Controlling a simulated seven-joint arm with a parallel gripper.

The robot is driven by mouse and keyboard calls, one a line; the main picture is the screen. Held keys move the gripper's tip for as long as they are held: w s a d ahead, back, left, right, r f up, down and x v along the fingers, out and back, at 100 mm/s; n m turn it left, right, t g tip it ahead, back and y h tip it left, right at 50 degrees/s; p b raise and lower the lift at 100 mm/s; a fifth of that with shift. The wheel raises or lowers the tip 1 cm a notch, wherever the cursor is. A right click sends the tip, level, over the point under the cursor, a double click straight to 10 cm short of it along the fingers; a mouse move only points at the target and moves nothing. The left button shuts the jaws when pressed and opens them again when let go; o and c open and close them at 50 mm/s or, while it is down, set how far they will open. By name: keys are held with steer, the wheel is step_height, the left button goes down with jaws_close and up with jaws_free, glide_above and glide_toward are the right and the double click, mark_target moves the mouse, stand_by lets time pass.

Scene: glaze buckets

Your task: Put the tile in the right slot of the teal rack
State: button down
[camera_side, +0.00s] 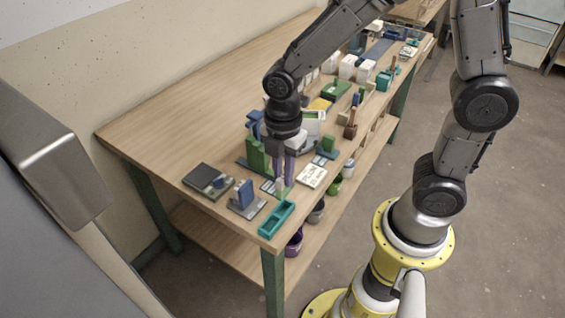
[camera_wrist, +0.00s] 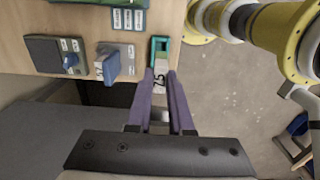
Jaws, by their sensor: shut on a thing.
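The teal rack (camera_side: 277,219) lies near the front corner of the table, with slots in its top. Its rim shows beyond my fingers in the wrist view (camera_wrist: 153,46). My gripper (camera_side: 282,180) points down with purple fingers, just behind the rack in the side view. In the wrist view my gripper (camera_wrist: 160,80) is shut on the tile (camera_wrist: 159,83), a pale grey piece with dark markings. The tile covers part of the rack there. The tile's lower end and its gap to the rack are hard to tell.
A grey holder with a blue upright piece (camera_side: 246,195) stands left of the rack, and a dark block (camera_side: 208,181) is farther left. A white card (camera_side: 311,176) lies behind on the right. The table edge (camera_wrist: 186,30) is close beside the rack.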

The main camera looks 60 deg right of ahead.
mark_target(283, 194)
steer(key=shift+f, duration=3.2)
steer(key=shift+f, duration=0.3)
steer(key=c, duration=0.7)
jaws_free()
steer(key=shift+c, duration=0.2)
steer(key=shift+r, duration=0.1)
steer(key=shift+r, duration=3.4)
steer(key=shift+d, duration=0.1)
